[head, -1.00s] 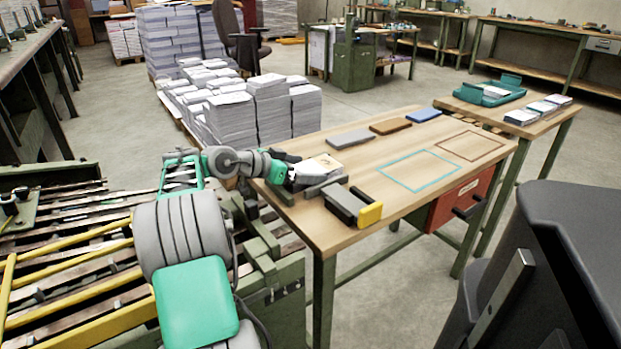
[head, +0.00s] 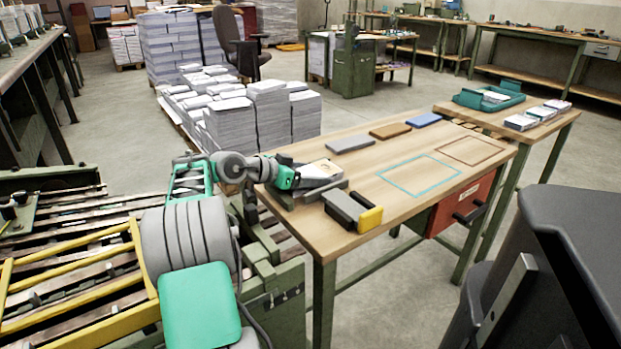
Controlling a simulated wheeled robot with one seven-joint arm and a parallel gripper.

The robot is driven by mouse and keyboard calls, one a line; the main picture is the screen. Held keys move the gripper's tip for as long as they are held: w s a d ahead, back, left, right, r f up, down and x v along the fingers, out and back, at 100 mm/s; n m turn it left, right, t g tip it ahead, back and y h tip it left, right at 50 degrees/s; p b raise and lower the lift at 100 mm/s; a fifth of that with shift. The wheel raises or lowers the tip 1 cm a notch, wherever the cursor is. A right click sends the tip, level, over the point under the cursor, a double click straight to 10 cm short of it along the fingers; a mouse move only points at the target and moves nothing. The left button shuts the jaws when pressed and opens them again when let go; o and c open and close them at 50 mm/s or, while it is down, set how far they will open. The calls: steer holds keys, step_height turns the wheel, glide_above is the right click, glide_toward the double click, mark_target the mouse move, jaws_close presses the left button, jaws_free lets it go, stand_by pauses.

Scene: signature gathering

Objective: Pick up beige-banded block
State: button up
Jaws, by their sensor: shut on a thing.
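The beige-banded block (head: 326,169) is a pale block with a tan mark on top, at the left end of the wooden workbench. My gripper (head: 309,174) reaches in from the left and is shut on it. The fingers and part of the block overlap at this size, so the exact grip is hard to see. A low dark grey holder (head: 330,191) stands close against the block's near side. I cannot tell whether the block is clear of the holder.
A grey and yellow tool (head: 351,208) lies nearer on the workbench (head: 375,160). Grey (head: 350,144), brown (head: 390,130) and blue (head: 424,120) flat blocks lie along the back edge. Teal (head: 418,176) and brown (head: 472,151) outlines mark clear surface. A side table (head: 555,118) holds a teal tray and banded stacks.

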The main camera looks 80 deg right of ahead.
steer(key=c, duration=0.4)
steer(key=shift+r, duration=0.15)
steer(key=shift+c, duration=0.2)
